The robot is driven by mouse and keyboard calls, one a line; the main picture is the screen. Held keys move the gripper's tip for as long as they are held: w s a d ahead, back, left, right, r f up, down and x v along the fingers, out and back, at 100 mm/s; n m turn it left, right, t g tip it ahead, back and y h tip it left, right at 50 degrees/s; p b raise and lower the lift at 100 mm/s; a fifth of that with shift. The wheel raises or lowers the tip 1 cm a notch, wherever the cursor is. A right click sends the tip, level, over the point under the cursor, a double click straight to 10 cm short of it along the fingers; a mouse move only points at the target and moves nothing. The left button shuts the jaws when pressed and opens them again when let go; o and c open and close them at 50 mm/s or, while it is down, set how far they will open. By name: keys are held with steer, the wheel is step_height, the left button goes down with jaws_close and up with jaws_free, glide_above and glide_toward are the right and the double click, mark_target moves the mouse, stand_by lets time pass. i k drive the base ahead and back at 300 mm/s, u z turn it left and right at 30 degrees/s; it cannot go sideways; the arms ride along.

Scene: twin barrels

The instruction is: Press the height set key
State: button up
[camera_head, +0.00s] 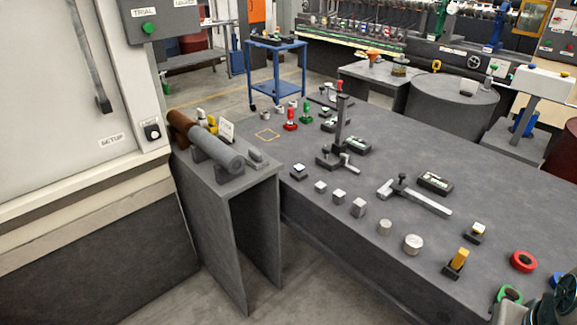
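No readable label marks the height set key, so I cannot tell for sure which key it is. A small black key block with a white top (298,172) sits on the grey bench, left of an upright height gauge (341,122). A similar black block with a pale top (475,232) sits farther right. A black block with an upright yellow piece (457,262) stands near the front edge. A small display box (357,146) lies beside the gauge. A dark rounded part at the lower right corner looks like my arm; my gripper's fingers are not visible.
The grey bench (390,150) carries a caliper (413,197), a second display (434,182), and a row of metal blocks and cylinders (358,207). Red (523,261) and green (509,294) rings lie at right. A side stand (228,190) holds a cylinder at left.

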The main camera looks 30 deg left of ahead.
mark_target(298, 167)
steer(key=u, duration=1.3)
